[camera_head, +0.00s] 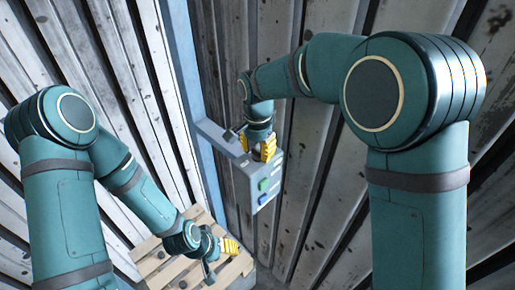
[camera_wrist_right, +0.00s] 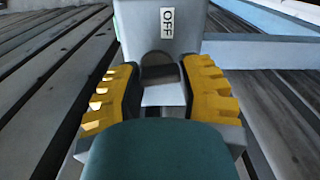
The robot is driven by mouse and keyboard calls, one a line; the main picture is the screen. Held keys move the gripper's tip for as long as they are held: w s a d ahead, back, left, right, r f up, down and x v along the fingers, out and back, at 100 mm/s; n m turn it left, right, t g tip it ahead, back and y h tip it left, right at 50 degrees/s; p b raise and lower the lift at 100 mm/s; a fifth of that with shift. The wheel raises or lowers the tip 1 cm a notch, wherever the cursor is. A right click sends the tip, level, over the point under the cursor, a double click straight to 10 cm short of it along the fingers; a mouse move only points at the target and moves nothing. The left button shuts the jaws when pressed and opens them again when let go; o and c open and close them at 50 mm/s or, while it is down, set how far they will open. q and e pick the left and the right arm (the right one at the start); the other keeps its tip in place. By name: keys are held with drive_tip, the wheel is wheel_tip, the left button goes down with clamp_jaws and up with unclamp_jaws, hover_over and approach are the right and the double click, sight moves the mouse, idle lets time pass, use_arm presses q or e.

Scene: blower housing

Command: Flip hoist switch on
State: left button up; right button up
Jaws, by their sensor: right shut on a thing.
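A grey control box (camera_head: 255,185) with a green and a blue button is mounted on a blue-grey post by the corrugated wall. My right gripper (camera_head: 264,150) is at the top of this box. In the right wrist view, its yellow-padded fingers (camera_wrist_right: 160,95) stand on both sides of a grey switch part (camera_wrist_right: 162,93). They are shut on it. An "OFF" label (camera_wrist_right: 167,22) shows on the pale box face just beyond. Much of the switch is hidden by the gripper in the head view. My left gripper (camera_head: 229,247) is low, over a wooden pallet; its finger opening is unclear.
The wooden pallet (camera_head: 160,267) lies at the bottom centre, under my left gripper. The blue-grey post (camera_head: 188,80) rises beside the control box, with a short bracket (camera_head: 218,138) reaching to it. Corrugated metal walls close in on both sides.

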sight(258, 149)
drive_tip(key=shift+m, duration=0.7)
drive_tip(key=o, duration=1.2)
wheel_tip(258, 149, up, 12)
drive_tip(key=shift+f, duration=0.1)
